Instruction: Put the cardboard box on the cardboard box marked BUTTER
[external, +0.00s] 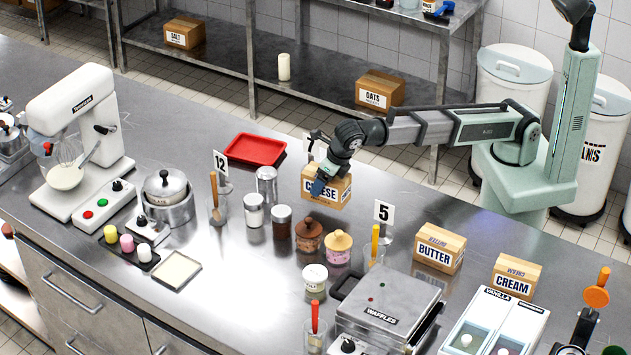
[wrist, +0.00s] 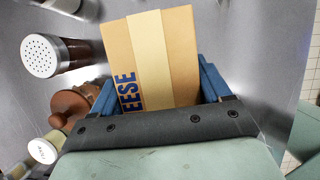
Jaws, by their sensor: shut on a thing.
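A cardboard box marked CHEESE (external: 326,187) is in my gripper (external: 322,183), on the far side of the steel counter.
A cardboard box marked CREAM (external: 514,278) stands right of BUTTER. A number 5 sign (external: 383,213), a yellow-handled utensil (external: 375,240) and lidded jars (external: 308,236) stand between or near. A waffle maker (external: 385,305) is in front. A red tray (external: 255,149) lies left.

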